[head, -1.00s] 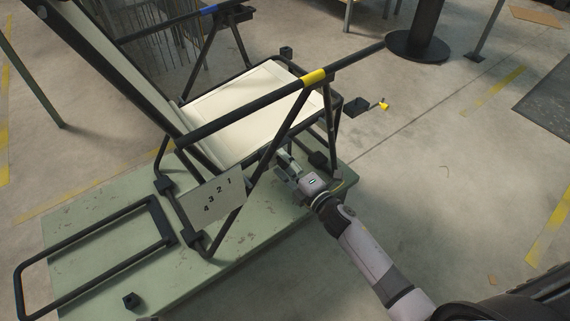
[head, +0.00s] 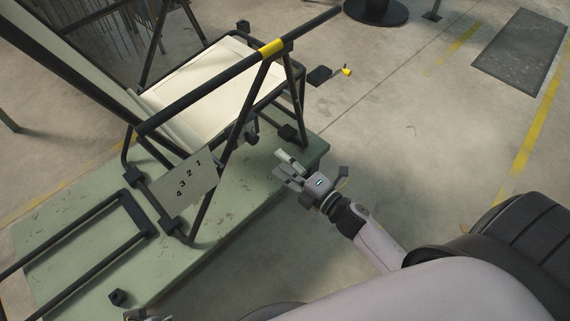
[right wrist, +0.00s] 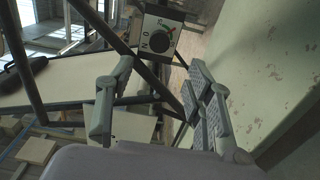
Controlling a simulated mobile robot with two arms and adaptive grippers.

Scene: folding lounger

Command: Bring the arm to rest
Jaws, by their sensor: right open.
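My right gripper (head: 287,166) is open and empty. In the head view it is just right of the folding lounger, above the front edge of the green platform. Its two fingers also show apart in the right wrist view (right wrist: 155,98), with nothing between them. The lounger has a black tube frame and a cream seat (head: 203,88), with a yellow band on its armrest bar (head: 210,89). A grey plate (head: 184,183) numbered 1 to 4 is on its near side. The gripper looks apart from the frame.
The lounger stands on a worn green platform (head: 85,248). The right wrist view shows a dial box (right wrist: 160,34) beyond the fingers. A small black piece with a yellow tip (head: 320,75) sticks out beyond the seat. Concrete floor to the right is clear up to a dark mat (head: 522,52).

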